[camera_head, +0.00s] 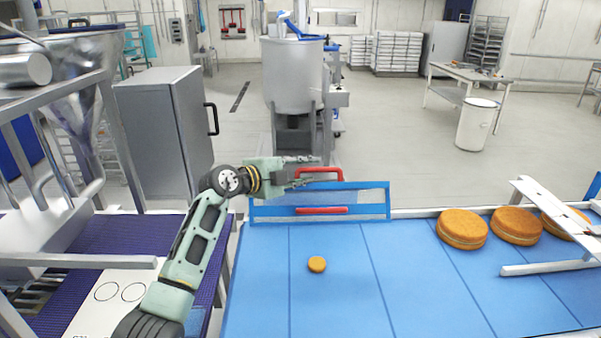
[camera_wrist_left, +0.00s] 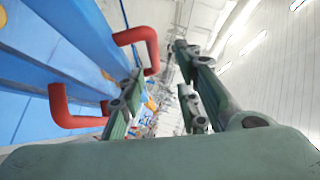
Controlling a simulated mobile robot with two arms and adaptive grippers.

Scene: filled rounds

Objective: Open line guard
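The line guard (camera_head: 372,204) is a low blue-framed panel with a see-through middle, standing across the far edge of the blue conveyor. It has an upper red handle (camera_head: 322,171) at its top edge and a lower red handle (camera_head: 322,210). My left gripper (camera_head: 308,172) is open, its fingertips close to the left end of the upper handle. In the left wrist view, both red handles (camera_wrist_left: 140,36) (camera_wrist_left: 72,118) show left of my open fingers (camera_wrist_left: 158,95); I cannot tell whether they touch. My right gripper is not in view.
Several large filled rounds (camera_head: 462,229) sit at the right beside a white metal bracket (camera_head: 550,210). A grey cabinet (camera_head: 165,130) stands left behind my arm, and a steel mixer (camera_head: 292,75) stands beyond the guard.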

